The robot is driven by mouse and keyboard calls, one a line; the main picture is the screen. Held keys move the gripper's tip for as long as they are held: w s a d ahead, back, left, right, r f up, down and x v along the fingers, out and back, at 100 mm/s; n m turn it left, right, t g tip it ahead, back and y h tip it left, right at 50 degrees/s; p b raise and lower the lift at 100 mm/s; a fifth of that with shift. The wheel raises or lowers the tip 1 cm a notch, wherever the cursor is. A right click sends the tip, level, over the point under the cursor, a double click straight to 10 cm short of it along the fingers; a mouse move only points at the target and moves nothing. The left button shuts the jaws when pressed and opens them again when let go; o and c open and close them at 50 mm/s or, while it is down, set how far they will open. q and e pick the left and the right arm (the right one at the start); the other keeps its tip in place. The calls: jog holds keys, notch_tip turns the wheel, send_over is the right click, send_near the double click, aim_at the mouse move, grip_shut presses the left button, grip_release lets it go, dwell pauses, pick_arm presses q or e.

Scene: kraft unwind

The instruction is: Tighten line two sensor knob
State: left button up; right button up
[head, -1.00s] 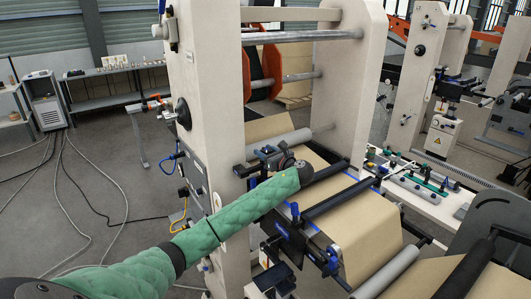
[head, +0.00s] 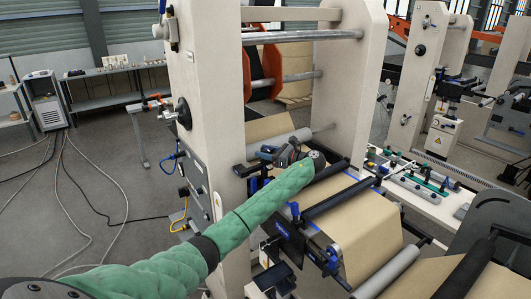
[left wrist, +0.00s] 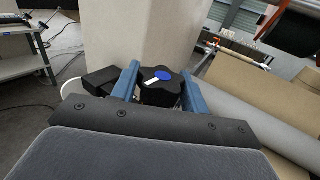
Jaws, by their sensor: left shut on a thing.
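The sensor knob (left wrist: 174,88) is black and lobed, with a blue dot and a white mark on top. It is in the middle of the left wrist view, in front of a pale machine post. My left gripper (left wrist: 160,72) has its two blue fingers on either side of the knob and is shut on it. In the head view my left gripper (head: 270,154) is beside the near post, above the brown web, and the knob cannot be made out there. My right gripper is in neither view.
The pale near post (head: 212,100) stands close to my left gripper. A grey roller (head: 280,143) and the brown kraft web (head: 352,225) lie near my arm. A blue-tipped bracket (head: 295,212) stands below the forearm. Cables lie on the floor at left.

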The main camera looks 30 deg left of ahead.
aim_at(267, 148)
pick_arm(q)
jog(key=shift+d+f, duration=0.1)
jog(key=shift+f, duration=0.15)
jog(key=o, duration=0.9)
jog(key=shift+w, duration=0.1)
jog(key=shift+r, duration=0.1)
jog(key=shift+r, duration=0.35)
notch_tip(267, 148, up, 4)
jog(key=shift+w+d+f, duration=0.1)
jog(key=shift+d+f, duration=0.05)
jog(key=shift+f, duration=0.1)
jog(key=d+r, duration=0.2)
jog(key=d, duration=0.1)
jog(key=d+r, duration=0.2)
jog(key=d, duration=0.2)
jog(key=d+r, duration=0.2)
jog(key=d, duration=0.2)
jog(key=shift+d+r, duration=0.15)
jog(key=shift+r, duration=0.2)
